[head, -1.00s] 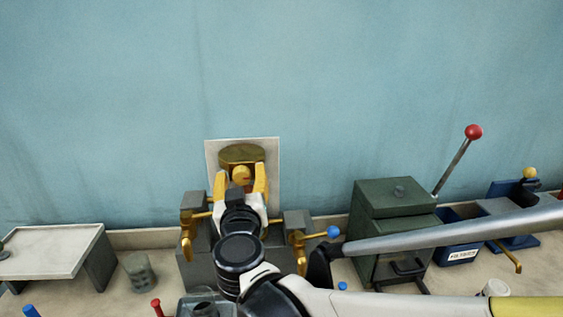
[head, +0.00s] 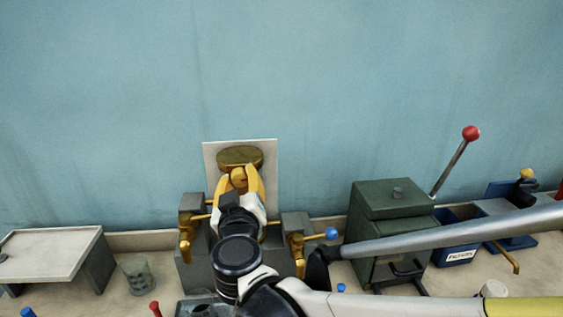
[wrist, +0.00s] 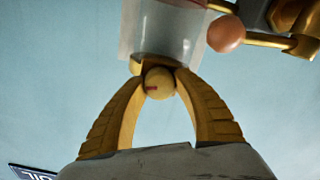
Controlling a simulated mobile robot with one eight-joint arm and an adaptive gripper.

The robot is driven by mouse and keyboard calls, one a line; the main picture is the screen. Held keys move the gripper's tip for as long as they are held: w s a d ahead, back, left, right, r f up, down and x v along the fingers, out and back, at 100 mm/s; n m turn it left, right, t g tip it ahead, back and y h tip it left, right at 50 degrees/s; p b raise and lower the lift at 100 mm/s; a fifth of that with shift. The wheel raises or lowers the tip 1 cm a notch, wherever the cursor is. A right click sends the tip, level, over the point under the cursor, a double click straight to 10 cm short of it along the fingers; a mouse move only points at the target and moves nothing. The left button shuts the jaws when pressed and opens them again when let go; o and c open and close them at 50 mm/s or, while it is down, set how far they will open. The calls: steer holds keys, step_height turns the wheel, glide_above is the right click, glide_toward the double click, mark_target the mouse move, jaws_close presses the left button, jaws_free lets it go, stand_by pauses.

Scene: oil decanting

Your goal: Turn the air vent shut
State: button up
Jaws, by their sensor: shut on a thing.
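The air vent looks to be a round yellow knob (head: 238,176), just below a brass oval cap (head: 240,157) in the head view. In the wrist view the knob (wrist: 159,82) shows a small red mark on its left side. My gripper (head: 239,178) reaches up to it, and its yellow fingers are shut on the knob, one on each side. In the wrist view my gripper (wrist: 157,75) has the knob between its fingertips, under a translucent vessel (wrist: 165,30). My wrist hides most of the vessel in the head view.
A pale panel (head: 211,155) stands behind the cap. A brass tap with a blue ball handle (head: 331,233) is to the right, another brass tap (head: 188,225) to the left. A green box (head: 392,205) with a red-knobbed lever (head: 470,134) stands further right.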

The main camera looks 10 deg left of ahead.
steer(key=n, duration=0.4)
steer(key=shift+n, duration=0.3)
steer(key=n, duration=0.3)
steer(key=shift+n, duration=0.3)
steer(key=n, duration=0.3)
steer(key=shift+n, duration=0.3)
steer(key=shift+f+n+p, duration=0.1)
steer(key=shift+n+p, duration=0.2)
steer(key=shift+n, duration=1.5)
steer(key=o, duration=1.2)
steer(key=shift+s, duration=0.1)
